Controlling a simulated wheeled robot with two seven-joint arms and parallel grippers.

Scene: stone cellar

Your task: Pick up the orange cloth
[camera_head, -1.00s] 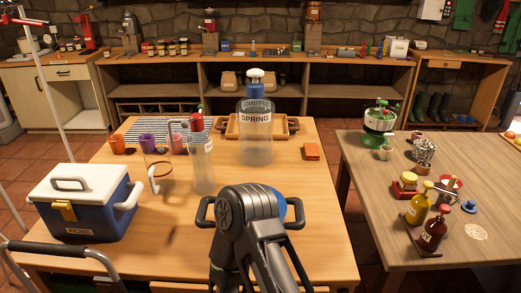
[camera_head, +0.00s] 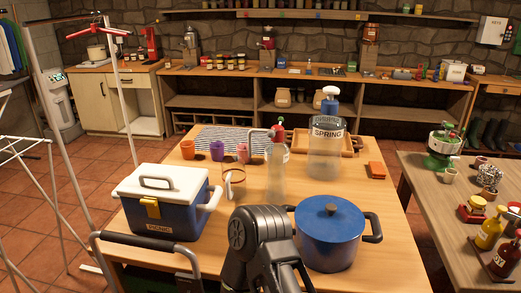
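The orange cloth (camera_head: 376,170) looks like a small folded block. It lies flat on the near wooden table (camera_head: 390,215), at its right side, to the right of the big clear SPRING bottle (camera_head: 325,150). Nothing covers it. A dark jointed part of one of my arms rises at the bottom middle, well short of the cloth. Neither gripper's fingers show, so I cannot see what they hold.
A blue lidded pot (camera_head: 330,235) stands at the table's front, between me and the cloth. A blue and white cooler (camera_head: 165,205) stands at the left. A wooden tray (camera_head: 352,145) sits behind the bottle. A second table (camera_head: 425,185) is at the right, across a gap.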

